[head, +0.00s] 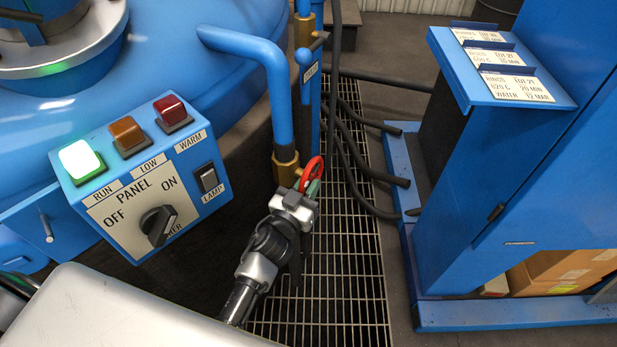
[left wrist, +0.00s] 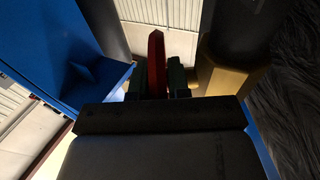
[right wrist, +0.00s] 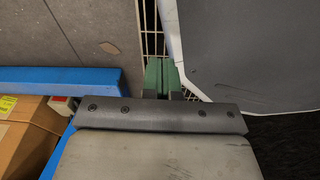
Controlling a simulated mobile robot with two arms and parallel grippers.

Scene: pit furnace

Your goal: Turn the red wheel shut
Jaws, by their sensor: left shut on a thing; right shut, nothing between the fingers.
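The red wheel (head: 312,172) sits low on the blue pipe by a brass fitting (head: 287,168), above the floor grating. My left gripper (head: 310,188) is at the wheel, its green fingertips on the rim and hiding part of it. In the left wrist view the wheel (left wrist: 156,62) shows edge-on as a red strip between the two green fingers (left wrist: 157,82), which are shut on it. My right gripper shows only in the right wrist view, where its green fingers (right wrist: 162,78) are together with nothing between them.
A panel box (head: 140,180) with a lit green RUN button stands left of the wheel. Dark hoses (head: 365,170) cross the floor grating (head: 345,270) behind and right of it. A blue cabinet (head: 540,190) stands at the right, with cardboard boxes (head: 565,268) low inside.

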